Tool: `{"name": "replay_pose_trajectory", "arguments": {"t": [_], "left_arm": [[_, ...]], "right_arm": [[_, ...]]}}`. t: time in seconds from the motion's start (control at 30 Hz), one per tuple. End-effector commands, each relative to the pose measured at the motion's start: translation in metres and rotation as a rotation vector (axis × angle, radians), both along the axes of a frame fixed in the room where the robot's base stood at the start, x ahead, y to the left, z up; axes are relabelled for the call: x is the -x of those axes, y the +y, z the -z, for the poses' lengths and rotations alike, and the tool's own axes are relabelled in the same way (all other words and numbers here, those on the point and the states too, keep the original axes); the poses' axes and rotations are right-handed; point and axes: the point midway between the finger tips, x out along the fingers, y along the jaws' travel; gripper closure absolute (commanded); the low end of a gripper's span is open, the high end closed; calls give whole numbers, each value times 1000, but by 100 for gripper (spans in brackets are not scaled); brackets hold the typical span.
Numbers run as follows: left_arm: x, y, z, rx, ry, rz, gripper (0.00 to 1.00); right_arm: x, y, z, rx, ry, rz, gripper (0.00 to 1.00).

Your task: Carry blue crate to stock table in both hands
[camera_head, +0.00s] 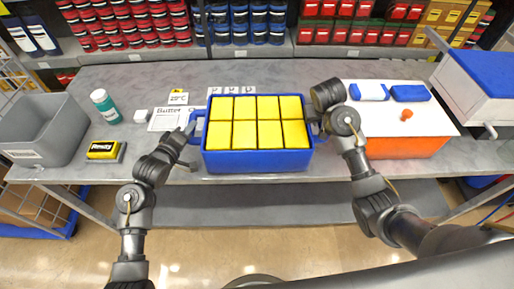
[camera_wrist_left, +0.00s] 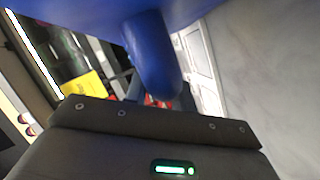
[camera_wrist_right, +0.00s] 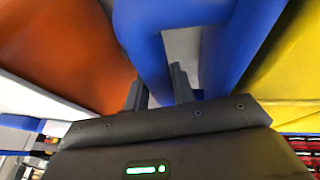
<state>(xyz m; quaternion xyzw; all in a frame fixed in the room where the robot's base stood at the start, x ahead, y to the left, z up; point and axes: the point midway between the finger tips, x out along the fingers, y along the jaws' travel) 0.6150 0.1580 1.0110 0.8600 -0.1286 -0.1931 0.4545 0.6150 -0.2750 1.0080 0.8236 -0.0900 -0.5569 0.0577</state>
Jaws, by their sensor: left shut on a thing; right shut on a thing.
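The blue crate (camera_head: 258,162) is at the front edge of the grey table, filled with several yellow blocks in two rows. My left gripper (camera_head: 191,130) is shut on the crate's left handle; the blue handle (camera_wrist_left: 152,60) fills the upper middle of the left wrist view. My right gripper (camera_head: 316,126) is shut on the right handle, partly hidden by my wrist; the right wrist view shows the blue handle (camera_wrist_right: 150,45) between the fingers. The crate looks level. I cannot tell whether it touches the table.
An orange and white box (camera_head: 405,146) stands close right of the crate. Shelves of red and blue containers line the back.

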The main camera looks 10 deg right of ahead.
Motion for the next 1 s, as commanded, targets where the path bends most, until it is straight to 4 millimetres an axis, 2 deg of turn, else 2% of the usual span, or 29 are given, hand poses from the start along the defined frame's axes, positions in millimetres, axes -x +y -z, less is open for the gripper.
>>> {"name": "replay_pose_trajectory", "arguments": {"t": [0.07,0.1,0.27,0.53,0.67,1.0], "left_arm": [[-2,2,2,2,-11,-6,100],[-1,2,7,0,0,-5,74],[0,2,5,0,1,-4,53],[0,1,5,0,0,-1,53],[8,5,4,-2,1,-2,53],[69,31,-11,-4,0,-1,53]], "right_arm": [[-1,-1,4,0,-7,3,100],[0,-2,7,1,1,3,74],[0,-1,5,0,1,1,53],[0,0,5,0,0,0,53],[0,0,5,0,0,0,53],[0,0,5,0,0,0,53]]}}
